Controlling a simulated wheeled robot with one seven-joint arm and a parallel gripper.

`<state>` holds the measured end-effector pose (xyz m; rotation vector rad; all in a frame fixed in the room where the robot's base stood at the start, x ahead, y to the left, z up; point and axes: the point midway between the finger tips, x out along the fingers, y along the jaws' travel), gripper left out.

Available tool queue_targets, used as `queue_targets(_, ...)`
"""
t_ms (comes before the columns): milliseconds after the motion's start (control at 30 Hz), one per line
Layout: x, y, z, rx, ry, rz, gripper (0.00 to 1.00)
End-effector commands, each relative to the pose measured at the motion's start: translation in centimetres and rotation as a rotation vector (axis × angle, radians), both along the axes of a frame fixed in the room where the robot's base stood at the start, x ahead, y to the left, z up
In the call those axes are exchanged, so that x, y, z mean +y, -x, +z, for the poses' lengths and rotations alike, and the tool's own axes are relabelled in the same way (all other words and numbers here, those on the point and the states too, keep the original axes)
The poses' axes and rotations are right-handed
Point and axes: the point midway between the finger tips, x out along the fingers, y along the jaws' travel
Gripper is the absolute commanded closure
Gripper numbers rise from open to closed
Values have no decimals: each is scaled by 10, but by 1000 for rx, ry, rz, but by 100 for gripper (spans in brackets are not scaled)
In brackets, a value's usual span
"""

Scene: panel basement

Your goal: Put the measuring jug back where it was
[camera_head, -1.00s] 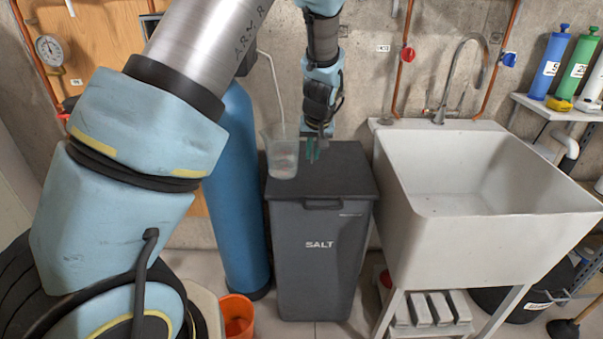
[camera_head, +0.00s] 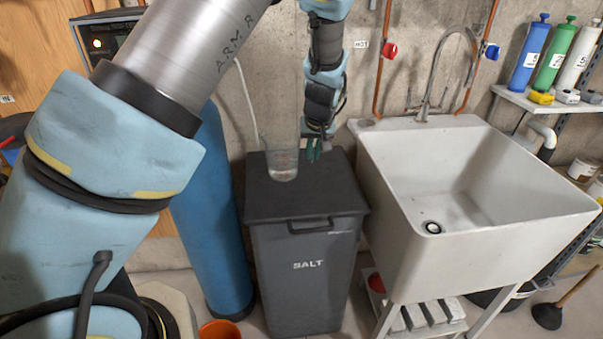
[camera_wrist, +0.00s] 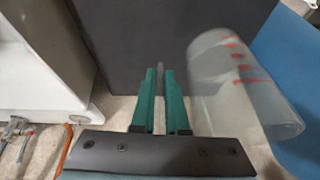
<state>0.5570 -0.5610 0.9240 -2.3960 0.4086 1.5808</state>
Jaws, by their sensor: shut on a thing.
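The clear measuring jug (camera_head: 284,165) with red markings appears over the back of the dark SALT bin's lid (camera_head: 330,190). My gripper (camera_head: 314,150) is just right of the jug, with its green fingers pointing down. In the wrist view the jug (camera_wrist: 240,85) is right of the fingers and looks tilted. My gripper (camera_wrist: 162,75) is shut there with a narrow grey strip between its fingers, apparently the jug's handle. The handle's shape is hard to make out. I cannot tell whether the jug's base touches the lid.
A white sink (camera_head: 400,190) with a tap stands close right of the bin. A blue cylinder (camera_head: 210,220) stands to its left, and an orange bucket (camera_head: 220,331) is on the floor. A shelf (camera_head: 545,100) at right holds coloured cartridges. The front of the lid is clear.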

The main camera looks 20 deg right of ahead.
Motion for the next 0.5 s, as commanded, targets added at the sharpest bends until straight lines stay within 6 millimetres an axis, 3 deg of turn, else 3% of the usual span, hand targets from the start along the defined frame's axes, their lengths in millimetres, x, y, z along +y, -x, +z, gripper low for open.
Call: queue_targets(500,0,-1,-58,0,-1,0,100)
